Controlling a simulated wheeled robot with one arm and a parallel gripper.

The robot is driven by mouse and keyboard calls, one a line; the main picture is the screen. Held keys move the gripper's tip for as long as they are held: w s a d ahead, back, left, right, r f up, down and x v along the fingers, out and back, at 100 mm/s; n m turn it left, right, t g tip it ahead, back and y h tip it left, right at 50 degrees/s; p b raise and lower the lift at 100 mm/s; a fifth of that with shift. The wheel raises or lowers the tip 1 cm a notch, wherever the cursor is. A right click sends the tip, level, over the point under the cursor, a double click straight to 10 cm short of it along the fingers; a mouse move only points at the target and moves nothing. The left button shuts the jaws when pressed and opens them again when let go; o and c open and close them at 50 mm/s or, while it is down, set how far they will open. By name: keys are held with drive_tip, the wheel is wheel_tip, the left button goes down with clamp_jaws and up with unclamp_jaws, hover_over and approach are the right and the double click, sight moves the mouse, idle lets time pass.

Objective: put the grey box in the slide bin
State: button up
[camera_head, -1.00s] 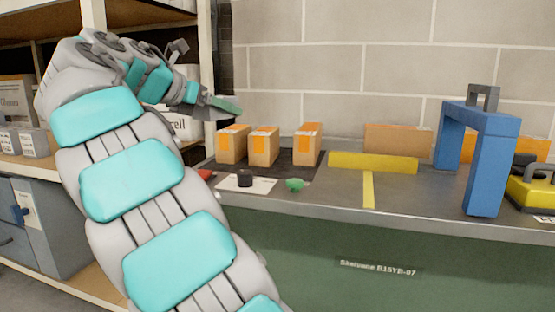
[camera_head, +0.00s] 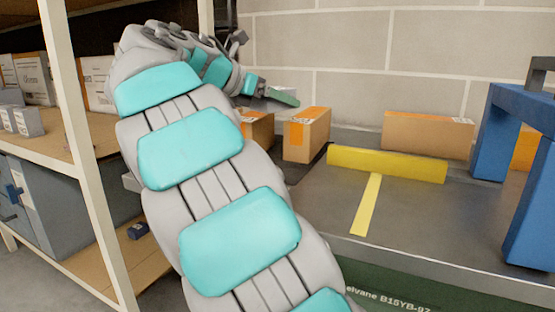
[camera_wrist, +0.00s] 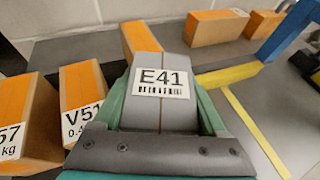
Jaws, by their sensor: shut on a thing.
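The grey box (camera_wrist: 161,90), labelled E41, is between the green fingers of my gripper (camera_wrist: 165,105) in the wrist view. My gripper is shut on it, with the label facing the camera. In the head view my gripper (camera_head: 283,97) is raised above the cardboard boxes near the back wall, and the grey box is hard to make out there. A grey-blue bin-like unit with a blue handle (camera_head: 65,215) stands under the left shelf. I cannot tell for sure that it is the slide bin.
Cardboard boxes with orange tape (camera_head: 307,135) stand on the counter (camera_head: 325,205), partly behind my arm. A yellow barrier and strip (camera_head: 387,165) and a blue arch (camera_head: 535,200) are to the right. The white shelf post (camera_head: 85,160) stands left of my arm.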

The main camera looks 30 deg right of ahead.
sight(289, 159)
wheel_tip(289, 159, down, 13)
drive_tip(key=b, duration=0.3)
drive_tip(key=shift+r, duration=0.1)
clamp_jaws()
drive_tip(key=shift+f, duration=0.3)
drive_tip(key=shift+f, duration=0.15)
drive_tip(key=o, duration=1.3)
unclamp_jaws()
